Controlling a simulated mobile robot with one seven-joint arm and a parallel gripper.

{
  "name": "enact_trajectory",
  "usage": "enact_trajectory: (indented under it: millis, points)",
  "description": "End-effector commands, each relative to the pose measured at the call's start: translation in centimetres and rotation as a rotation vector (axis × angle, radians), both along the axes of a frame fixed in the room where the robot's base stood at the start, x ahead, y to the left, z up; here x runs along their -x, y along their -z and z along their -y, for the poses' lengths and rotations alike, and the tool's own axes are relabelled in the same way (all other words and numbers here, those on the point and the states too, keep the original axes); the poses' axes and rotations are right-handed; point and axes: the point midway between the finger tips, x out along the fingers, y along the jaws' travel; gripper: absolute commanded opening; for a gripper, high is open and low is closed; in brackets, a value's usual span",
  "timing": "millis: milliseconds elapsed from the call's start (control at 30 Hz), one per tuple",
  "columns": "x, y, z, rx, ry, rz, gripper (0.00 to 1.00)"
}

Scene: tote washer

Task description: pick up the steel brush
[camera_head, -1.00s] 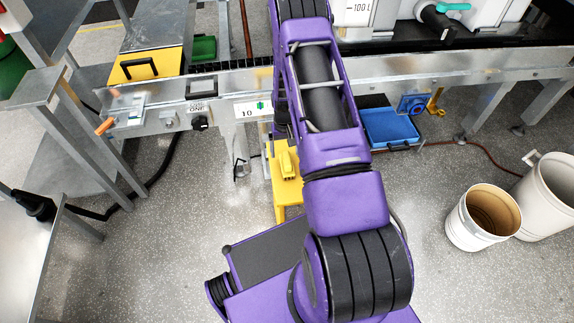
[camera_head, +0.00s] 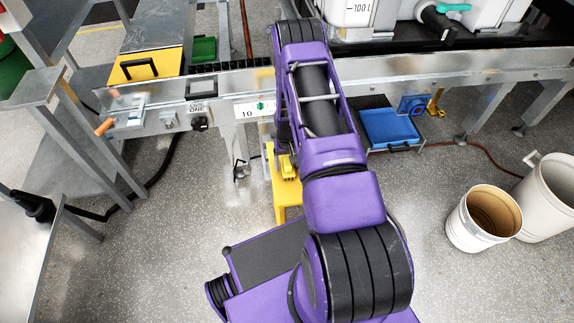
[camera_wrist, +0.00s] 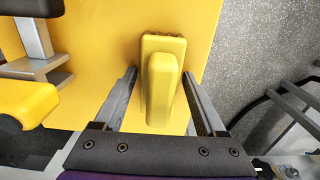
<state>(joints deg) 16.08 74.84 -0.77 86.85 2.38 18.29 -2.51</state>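A yellow block with a raised yellow grip, probably the steel brush (camera_wrist: 161,88), lies on a flat yellow step top (camera_wrist: 105,60) in the wrist view. No bristles can be made out. My gripper (camera_wrist: 160,73) is open, with one grey finger on each side of the block and a gap showing on both sides. The fingers point along the block's length. In the head view the brush (camera_head: 287,168) shows on the yellow step (camera_head: 287,195), partly beside my purple arm. My gripper is hidden behind the arm there.
A steel conveyor frame (camera_head: 420,75) runs behind the step. A blue tray (camera_head: 389,127) lies below it. Two pale bins, one being the open bin (camera_head: 480,220), stand at right. A steel table (camera_head: 20,255) is at left. Open floor lies between.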

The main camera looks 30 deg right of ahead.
Motion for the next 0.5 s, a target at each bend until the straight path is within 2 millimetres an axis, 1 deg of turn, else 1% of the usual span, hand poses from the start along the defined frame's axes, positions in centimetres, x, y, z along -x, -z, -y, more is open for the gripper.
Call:
enact_trajectory:
  millis: [33, 167, 200, 267, 300, 367, 400, 500]
  points:
    - [0.01, -0.01, 0.00, 0.000, 0.000, 0.000, 0.62]
    - [0.01, -0.01, 0.00, 0.000, 0.000, 0.000, 0.39]
    - [0.01, -0.01, 0.00, 0.000, 0.000, 0.000, 0.32]
    - [0.01, -0.02, 0.00, 0.000, 0.000, 0.000, 0.21]
    - [0.01, -0.02, 0.00, 0.000, 0.000, 0.000, 0.14]
    - [0.01, -0.02, 0.00, 0.000, 0.000, 0.000, 0.03]
    - [0.01, -0.02, 0.00, 0.000, 0.000, 0.000, 0.00]
    - [-0.01, -0.04, 0.00, 0.000, 0.000, 0.000, 0.00]
